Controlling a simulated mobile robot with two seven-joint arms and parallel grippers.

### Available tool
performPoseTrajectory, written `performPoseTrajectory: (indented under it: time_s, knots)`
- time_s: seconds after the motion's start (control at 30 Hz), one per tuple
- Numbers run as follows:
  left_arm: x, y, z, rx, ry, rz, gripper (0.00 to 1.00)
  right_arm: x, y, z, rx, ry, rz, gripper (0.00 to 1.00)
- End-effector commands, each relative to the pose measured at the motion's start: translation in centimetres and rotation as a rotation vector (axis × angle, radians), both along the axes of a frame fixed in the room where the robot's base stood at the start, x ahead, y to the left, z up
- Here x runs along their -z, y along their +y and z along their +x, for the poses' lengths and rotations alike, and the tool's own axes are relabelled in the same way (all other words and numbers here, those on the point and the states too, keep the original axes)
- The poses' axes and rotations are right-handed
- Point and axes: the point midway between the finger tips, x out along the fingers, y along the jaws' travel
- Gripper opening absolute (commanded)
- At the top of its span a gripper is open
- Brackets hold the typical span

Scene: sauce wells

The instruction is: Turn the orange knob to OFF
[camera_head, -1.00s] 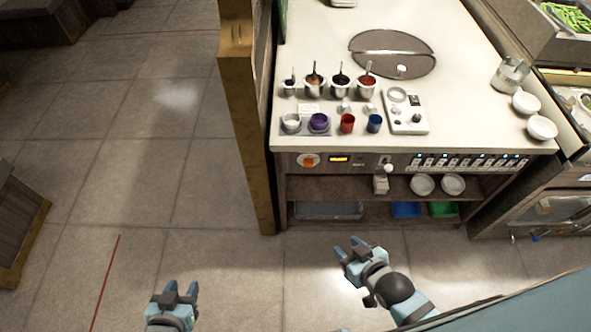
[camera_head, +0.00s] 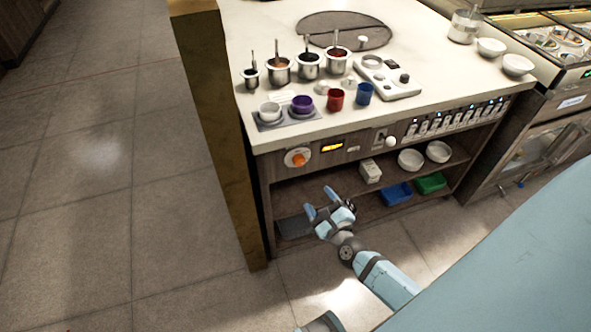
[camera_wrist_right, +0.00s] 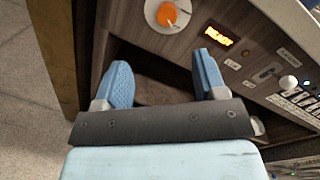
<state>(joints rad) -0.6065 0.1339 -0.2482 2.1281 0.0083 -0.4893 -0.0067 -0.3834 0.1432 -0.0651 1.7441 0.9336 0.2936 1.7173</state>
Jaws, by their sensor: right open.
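The orange knob (camera_head: 298,159) sits on a white round dial at the left end of the counter's front panel. In the right wrist view the knob (camera_wrist_right: 167,14) is at the top, beyond the fingers, with a lit amber display (camera_wrist_right: 218,36) to its right. My right gripper (camera_head: 323,204) is open and empty, below the knob and in front of the lower shelves. Its two blue fingers (camera_wrist_right: 163,82) are spread wide and apart from the knob. The dial's markings are too small to read. My left gripper is not in view.
A row of switches (camera_head: 455,119) and a white ball-topped lever (camera_head: 390,142) lie right of the display on the panel. A wooden post (camera_head: 215,120) stands at the counter's left corner. Sauce pots (camera_head: 279,71) and cups stand on the countertop; bowls (camera_head: 410,159) sit on the shelf.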

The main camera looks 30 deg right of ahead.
Motion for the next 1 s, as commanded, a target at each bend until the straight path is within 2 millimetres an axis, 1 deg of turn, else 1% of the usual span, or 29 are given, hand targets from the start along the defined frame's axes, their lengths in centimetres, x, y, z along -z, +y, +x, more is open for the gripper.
performPoseTrajectory:
  time_s: [0.03,0.13,0.27,0.37,0.7,0.8,0.9,1.0]
  knots:
    - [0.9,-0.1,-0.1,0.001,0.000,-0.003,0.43,1.1,-0.6,0.3,0.023,-0.016,0.062,0.65]
    - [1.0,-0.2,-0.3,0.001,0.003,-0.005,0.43,1.4,-1.3,0.6,0.050,-0.038,0.145,0.65]
    - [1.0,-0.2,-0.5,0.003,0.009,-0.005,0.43,1.2,-1.6,1.7,0.058,-0.046,0.171,0.65]
    - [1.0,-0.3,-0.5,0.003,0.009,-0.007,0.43,1.1,-1.9,3.4,0.057,-0.046,0.169,0.65]
    - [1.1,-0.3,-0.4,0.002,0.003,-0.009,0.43,1.2,-3.1,10.5,0.055,-0.045,0.165,0.65]
    - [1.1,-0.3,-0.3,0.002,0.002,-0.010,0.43,1.2,-3.4,12.0,0.056,-0.044,0.165,0.65]
    - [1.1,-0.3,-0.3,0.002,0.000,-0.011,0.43,1.3,-3.6,13.1,0.055,-0.043,0.165,0.65]
    - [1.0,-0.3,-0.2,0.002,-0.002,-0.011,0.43,1.3,-3.7,13.8,0.055,-0.042,0.165,0.65]
